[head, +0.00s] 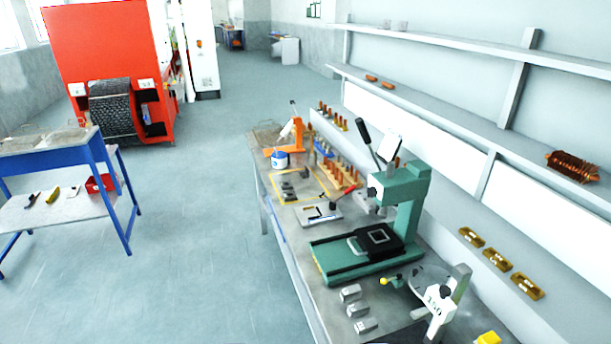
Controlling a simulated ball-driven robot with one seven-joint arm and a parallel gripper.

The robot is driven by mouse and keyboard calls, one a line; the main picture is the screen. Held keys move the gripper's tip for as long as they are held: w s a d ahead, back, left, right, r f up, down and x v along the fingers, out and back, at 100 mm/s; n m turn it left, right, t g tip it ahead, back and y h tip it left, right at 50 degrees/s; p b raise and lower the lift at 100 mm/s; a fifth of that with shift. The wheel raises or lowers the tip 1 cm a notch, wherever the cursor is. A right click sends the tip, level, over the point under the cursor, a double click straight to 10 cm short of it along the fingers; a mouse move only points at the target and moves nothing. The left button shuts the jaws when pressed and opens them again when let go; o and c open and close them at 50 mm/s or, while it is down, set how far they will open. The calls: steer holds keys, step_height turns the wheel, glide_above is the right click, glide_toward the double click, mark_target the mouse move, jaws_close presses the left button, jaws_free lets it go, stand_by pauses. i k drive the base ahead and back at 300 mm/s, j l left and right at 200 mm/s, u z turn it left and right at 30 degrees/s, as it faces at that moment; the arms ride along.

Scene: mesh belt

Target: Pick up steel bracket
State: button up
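Several small grey metal blocks (357,310) lie in a short row near the front edge of the workbench (290,270). They may be the steel brackets, but they are too small to tell for sure. A squarish metal piece (358,246) sits on the black plate of the green press (400,200); its exact shape is unclear. My gripper is not visible in the head view.
A white and grey bench device marked 150 (440,298) stands right of the blocks. Brass-coloured pieces (498,258) lie on the ledge behind. A blue table (95,150) and red machine (105,60) stand left. The floor between is clear.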

mark_target(304, 174)
steer(key=i+j+u, duration=0.1)
steer(key=i+u, duration=0.25)
steer(key=i, duration=0.4)
steer(key=i+j, duration=0.1)
steer(key=i, duration=1)
steer(key=i+j, duration=0.1)
steer(key=i, duration=1)
steer(key=i+j+z, duration=0.1)
steer(key=i+z, duration=0.25)
steer(key=i+j+z, duration=0.3)
steer(key=i, duration=0.25)
steer(key=i+j+z, duration=0.35)
steer(key=i+l, duration=0.1)
